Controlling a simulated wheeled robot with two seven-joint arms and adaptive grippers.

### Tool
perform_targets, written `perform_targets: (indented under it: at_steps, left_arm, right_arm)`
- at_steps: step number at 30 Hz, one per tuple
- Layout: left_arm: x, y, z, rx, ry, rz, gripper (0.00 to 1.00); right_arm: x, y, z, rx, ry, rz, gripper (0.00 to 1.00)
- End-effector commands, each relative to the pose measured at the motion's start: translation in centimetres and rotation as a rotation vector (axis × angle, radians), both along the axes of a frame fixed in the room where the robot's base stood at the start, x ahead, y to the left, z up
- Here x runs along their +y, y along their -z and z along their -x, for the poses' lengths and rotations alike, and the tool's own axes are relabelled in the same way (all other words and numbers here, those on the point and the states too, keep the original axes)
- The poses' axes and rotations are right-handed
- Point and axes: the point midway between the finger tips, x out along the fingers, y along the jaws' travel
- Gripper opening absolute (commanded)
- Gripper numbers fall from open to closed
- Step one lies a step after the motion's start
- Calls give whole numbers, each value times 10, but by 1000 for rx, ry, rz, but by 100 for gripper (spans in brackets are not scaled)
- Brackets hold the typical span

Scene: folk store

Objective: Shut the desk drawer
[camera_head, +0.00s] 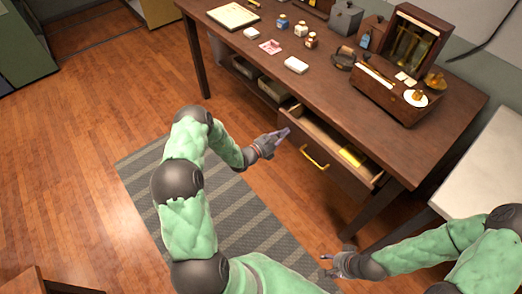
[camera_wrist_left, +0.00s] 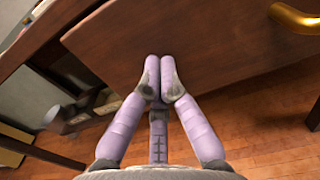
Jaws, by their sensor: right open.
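The desk drawer (camera_head: 345,185) is pulled out under the right part of the dark wooden desk (camera_head: 300,88). Its open top shows, with a yellow object (camera_head: 352,156) inside. A brass handle (camera_head: 314,158) is on its front; part of the handle (camera_wrist_left: 297,18) also shows in the left wrist view. My left gripper (camera_head: 284,133) is at the left end of the drawer front. In the wrist view its fingertips (camera_wrist_left: 160,66) are together, empty, over the brown front panel (camera_wrist_left: 215,35); contact is unclear. My right gripper (camera_head: 326,265) is open and low, away from the drawer.
Bottles, small boxes, papers and a wooden case (camera_head: 392,92) stand on the desk. Shelf bins (camera_head: 245,67) sit under the desk, left of the drawer. A pale table (camera_head: 490,165) stands at the right. A striped rug (camera_head: 245,215) covers clear floor before the desk.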

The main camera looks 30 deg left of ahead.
Motion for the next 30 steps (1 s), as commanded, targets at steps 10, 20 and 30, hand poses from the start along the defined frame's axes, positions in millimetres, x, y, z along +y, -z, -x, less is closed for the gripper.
perform_targets:
  at_steps: [10,20,30]
  left_arm:
    - [-27,2,-73,-2,2,0,0]
    - [-36,2,-101,1,-1,0,0]
    - [-37,-1,-105,-2,-1,0,0]
  right_arm:
    - [0,24,1,1,0,0,52]
    - [0,33,0,1,0,0,52]
    - [0,33,0,1,0,0,52]
